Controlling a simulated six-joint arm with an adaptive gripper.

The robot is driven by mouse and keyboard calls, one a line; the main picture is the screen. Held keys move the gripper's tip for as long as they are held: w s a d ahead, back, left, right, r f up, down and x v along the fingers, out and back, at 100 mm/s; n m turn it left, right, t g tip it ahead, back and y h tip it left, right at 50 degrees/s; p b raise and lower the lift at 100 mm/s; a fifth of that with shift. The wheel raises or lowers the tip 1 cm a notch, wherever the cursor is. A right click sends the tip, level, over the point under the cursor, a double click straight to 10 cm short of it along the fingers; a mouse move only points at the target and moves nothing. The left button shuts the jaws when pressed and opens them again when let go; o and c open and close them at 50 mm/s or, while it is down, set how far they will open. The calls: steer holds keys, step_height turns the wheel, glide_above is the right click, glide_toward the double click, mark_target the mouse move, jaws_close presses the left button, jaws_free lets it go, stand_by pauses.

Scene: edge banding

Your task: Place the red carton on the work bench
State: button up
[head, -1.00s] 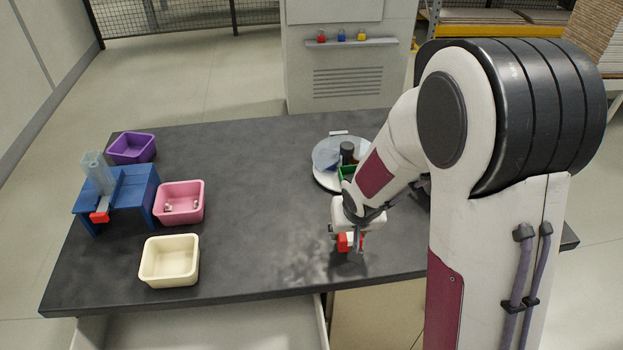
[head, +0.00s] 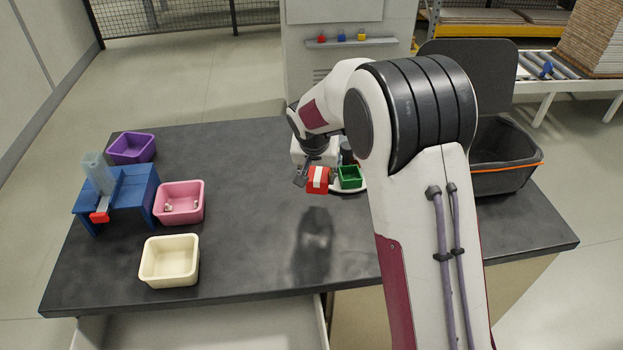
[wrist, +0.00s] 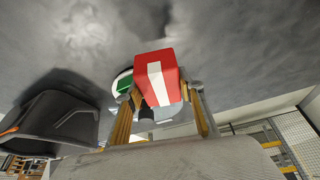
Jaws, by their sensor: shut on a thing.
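The red carton (head: 319,180) has a white stripe and is held in my gripper (head: 318,175) above the dark work bench (head: 250,220). In the wrist view the red carton (wrist: 158,80) sits between the two fingers of my gripper (wrist: 160,100), which are shut on its sides. A shadow lies on the bench below and in front of it, and the carton appears clear of the surface. My own wrist hides part of the fingers in the head view.
A round white turntable with a green bin (head: 350,177) is just right of the carton, partly hidden by my arm. Purple (head: 132,148), pink (head: 179,203) and cream (head: 170,262) bins and a blue stand (head: 130,190) are at left. A black crate (head: 500,160) is at right. The bench's middle is clear.

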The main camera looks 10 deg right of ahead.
step_height(320, 180, up, 2)
steer(key=m, duration=0.1)
glide_above(304, 195)
steer(key=shift+r, duration=0.15)
stand_by(0.3)
steer(key=shift+f, duration=3.15)
steer(key=shift+f, duration=1.85)
steer(key=shift+f, duration=0.15)
steer(key=o, duration=1.1)
